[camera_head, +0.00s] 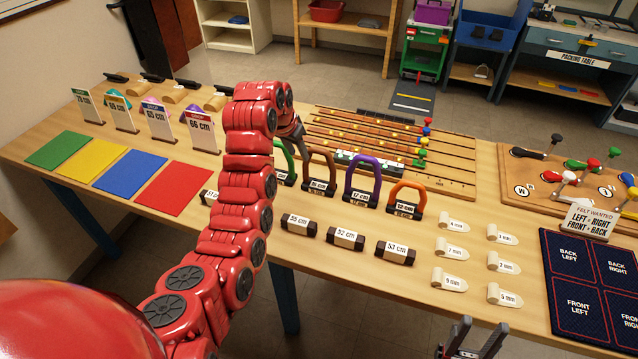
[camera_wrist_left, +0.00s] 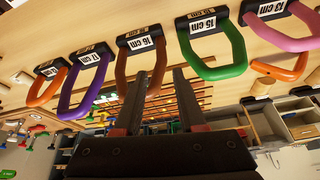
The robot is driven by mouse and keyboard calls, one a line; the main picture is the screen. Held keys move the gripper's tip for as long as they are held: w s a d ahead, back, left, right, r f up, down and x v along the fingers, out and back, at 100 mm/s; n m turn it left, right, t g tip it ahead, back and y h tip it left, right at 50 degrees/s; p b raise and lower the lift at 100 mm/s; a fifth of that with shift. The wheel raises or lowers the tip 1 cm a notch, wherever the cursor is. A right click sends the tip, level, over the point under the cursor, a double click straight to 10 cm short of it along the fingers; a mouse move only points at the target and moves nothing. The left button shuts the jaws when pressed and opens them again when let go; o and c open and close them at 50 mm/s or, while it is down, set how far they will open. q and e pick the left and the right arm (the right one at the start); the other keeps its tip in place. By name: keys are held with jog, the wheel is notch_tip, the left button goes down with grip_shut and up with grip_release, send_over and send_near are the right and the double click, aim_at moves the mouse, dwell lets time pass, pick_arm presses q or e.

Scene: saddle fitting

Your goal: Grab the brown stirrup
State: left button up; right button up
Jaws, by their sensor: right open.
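The brown stirrup (camera_head: 332,167) stands upright on the table in the head view, labelled 16 cm in the left wrist view (camera_wrist_left: 160,70). My left gripper (camera_wrist_left: 161,85) is open. In the wrist view its fingers appear on either side of the brown loop's right part, and the left finger overlaps the loop's end. I cannot tell whether they touch. In the head view my left gripper (camera_head: 298,133) is just behind the stirrups and partly hidden by my red arm. My right gripper (camera_head: 472,343) is open and empty at the bottom edge, off the table's front.
A green stirrup (camera_wrist_left: 215,72) and a purple stirrup (camera_head: 375,180) stand close on either side of the brown one. An orange stirrup (camera_head: 420,197) and a pink stirrup (camera_wrist_left: 295,44) are farther out. Labelled blocks (camera_head: 345,238) lie in front. A slotted wooden board (camera_head: 455,170) lies behind.

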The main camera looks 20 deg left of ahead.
aim_at(304, 165)
pick_arm(q)
jog(key=p+x, duration=0.2)
jog(key=x, duration=0.2)
jog(key=shift+w+f, duration=0.15)
jog(key=shift+f, duration=0.1)
jog(key=shift+w+f, duration=0.1)
jog(key=shift+f, duration=0.3)
jog(key=shift+w+f+p, duration=0.2)
jog(key=shift+f+p, duration=0.2)
jog(key=shift+p, duration=0.2)
jog(key=p+x, duration=0.1)
jog(key=x, duration=0.1)
jog(key=shift+w+f, duration=0.15)
jog(key=shift+f, duration=0.2)
jog(key=shift+p+x, duration=0.35)
jog(key=shift+x, duration=0.55)
jog(key=shift+c, duration=0.3)
grip_shut()
